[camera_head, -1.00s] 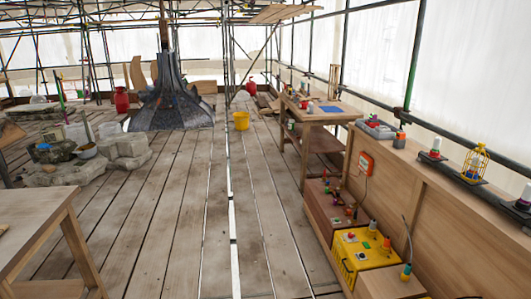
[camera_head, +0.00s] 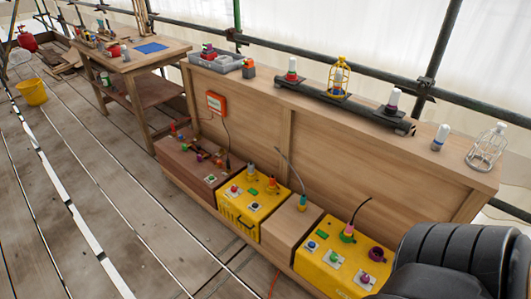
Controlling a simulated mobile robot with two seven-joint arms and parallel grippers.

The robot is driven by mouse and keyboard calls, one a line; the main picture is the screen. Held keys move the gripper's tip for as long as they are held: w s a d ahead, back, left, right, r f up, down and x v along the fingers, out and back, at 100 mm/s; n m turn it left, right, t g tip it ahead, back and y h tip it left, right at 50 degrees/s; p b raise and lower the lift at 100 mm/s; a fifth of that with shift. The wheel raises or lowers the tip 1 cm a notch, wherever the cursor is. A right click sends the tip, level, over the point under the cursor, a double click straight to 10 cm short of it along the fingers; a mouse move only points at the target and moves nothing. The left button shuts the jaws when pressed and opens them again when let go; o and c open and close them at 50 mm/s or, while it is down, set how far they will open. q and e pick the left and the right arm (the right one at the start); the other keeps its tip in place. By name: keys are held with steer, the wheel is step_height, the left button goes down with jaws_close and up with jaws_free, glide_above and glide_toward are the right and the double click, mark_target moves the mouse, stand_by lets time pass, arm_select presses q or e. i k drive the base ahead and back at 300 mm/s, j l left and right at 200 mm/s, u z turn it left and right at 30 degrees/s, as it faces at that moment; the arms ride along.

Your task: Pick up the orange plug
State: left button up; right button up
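A small orange plug-like piece (camera_head: 271,183) stands on the top of the nearer-left yellow box (camera_head: 240,222), at its back right. A second piece with a yellowish-orange body (camera_head: 250,171) stands to its left. The pieces are small, so I cannot tell for certain which one is the orange plug. Neither of my grippers shows in the head view. A black ribbed part of my own arm fills the lower right corner and hides part of the second yellow box (camera_head: 320,266).
A wooden box (camera_head: 290,226) with a cabled plug (camera_head: 302,202) stands between the yellow boxes. A brown box (camera_head: 185,165) with several small plugs is farther left. A wooden ledge (camera_head: 400,150) with caged lamps runs behind.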

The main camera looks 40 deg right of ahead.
mark_target(272, 185)
steer(key=i+j+z, duration=0.1)
steer(key=i+z, duration=0.15)
steer(key=i, duration=1.1)
steer(key=i+z, duration=0.4)
steer(key=i, duration=0.15)
steer(key=i+j+z, duration=0.2)
steer(key=i+z, duration=0.2)
steer(key=i, duration=0.15)
